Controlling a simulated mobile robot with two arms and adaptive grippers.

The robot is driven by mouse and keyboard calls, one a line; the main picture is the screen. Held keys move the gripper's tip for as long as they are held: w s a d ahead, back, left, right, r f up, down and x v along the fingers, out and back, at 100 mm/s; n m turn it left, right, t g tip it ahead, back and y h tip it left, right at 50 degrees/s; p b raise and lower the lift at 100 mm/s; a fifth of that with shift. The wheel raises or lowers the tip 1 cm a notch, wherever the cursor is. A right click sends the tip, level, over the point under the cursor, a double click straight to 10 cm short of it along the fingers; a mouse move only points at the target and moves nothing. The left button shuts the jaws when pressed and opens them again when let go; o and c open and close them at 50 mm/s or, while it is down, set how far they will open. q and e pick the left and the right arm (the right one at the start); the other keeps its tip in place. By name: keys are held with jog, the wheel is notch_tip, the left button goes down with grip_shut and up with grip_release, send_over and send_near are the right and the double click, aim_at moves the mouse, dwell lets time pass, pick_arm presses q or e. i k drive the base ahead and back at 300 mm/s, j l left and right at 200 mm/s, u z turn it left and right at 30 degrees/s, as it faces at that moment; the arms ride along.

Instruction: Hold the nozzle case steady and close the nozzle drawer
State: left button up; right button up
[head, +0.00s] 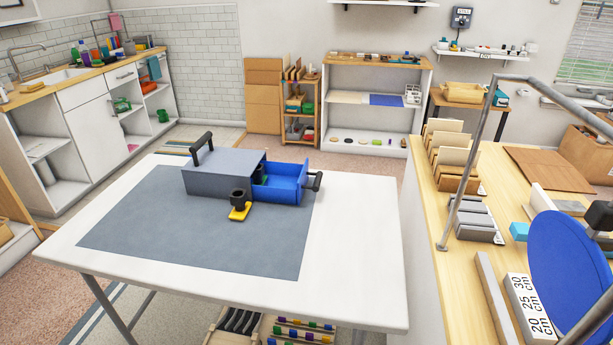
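The nozzle case (222,178) is a grey-blue box on a dark grey mat, near the back of the white table. A black handle (202,146) stands up at its left end. The blue nozzle drawer (287,192) is pulled out of the right side of the case. A black handle (314,181) is on the drawer's outer end. Dark and green contents show partly inside the drawer; I cannot tell exactly what they are. Neither of my grippers shows in the head view, so nothing of mine is seen touching the case or drawer.
A black cup-like piece on a yellow base (240,211) stands close in front of the case. The grey mat (165,228) is otherwise clear, as is the white table's right part (360,250). A wooden bench (465,275) with sheets and a blue disc (570,265) is to the right.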

aim_at(285, 183)
jog(key=k+l, duration=0.1)
jog(key=l, duration=0.15)
jog(key=i+j, duration=0.15)
jog(key=j, duration=0.2)
jog(key=i+j+z, duration=0.15)
jog(key=j, duration=0.15)
jog(key=i+j, duration=0.15)
jog(key=j, duration=0.2)
jog(key=i+j+z, duration=0.1)
jog(key=j, duration=0.25)
